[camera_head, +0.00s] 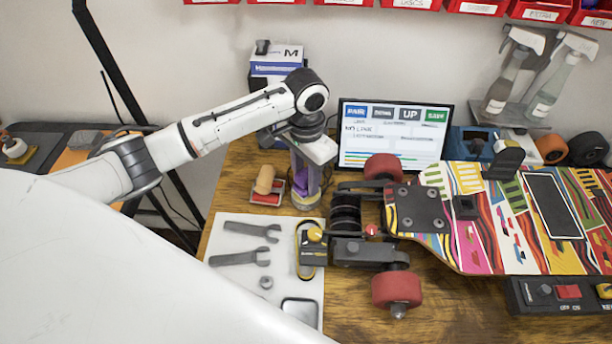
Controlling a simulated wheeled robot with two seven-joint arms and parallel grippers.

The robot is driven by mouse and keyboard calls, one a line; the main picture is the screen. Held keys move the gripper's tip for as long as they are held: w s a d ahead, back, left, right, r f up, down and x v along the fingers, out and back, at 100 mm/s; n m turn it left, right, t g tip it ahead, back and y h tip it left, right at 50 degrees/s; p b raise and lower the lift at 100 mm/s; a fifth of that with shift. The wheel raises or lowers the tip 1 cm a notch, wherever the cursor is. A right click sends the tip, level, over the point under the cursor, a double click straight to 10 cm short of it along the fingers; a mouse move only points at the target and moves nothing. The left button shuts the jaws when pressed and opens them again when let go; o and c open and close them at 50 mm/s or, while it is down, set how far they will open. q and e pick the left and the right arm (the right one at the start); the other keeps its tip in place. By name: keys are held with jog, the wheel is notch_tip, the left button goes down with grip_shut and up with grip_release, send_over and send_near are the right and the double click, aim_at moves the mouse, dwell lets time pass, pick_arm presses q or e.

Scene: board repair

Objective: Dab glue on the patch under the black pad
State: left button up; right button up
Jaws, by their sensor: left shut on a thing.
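My left gripper (306,186) reaches down behind the truck, at the back of the bench. It is shut on a purple object (301,181), partly hidden by the fingers; I cannot tell whether this is the glue. The patterned skateboard deck (480,250) lies at the right with its truck and red wheels towards the middle. A black rectangular pad (553,206) with a pale outline lies on the deck. A smaller black block (465,207) sits near the truck, and a dark rounded piece (505,160) stands at the deck's back edge. No separate patch can be made out. My right gripper is out of view.
A light mat (222,283) with wrenches lies left of the truck. A red-based brush (265,188) is beside the left gripper. A screen (393,137) and spray bottles (553,75) stand behind the deck. A control box (565,297) is in front of it.

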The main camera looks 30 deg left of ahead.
aim_at(306, 174)
pick_arm(q)
jog(key=shift+f, duration=0.5)
dwell(1.1)
jog(key=shift+r, duration=0.1)
jog(key=shift+r, duration=3.5)
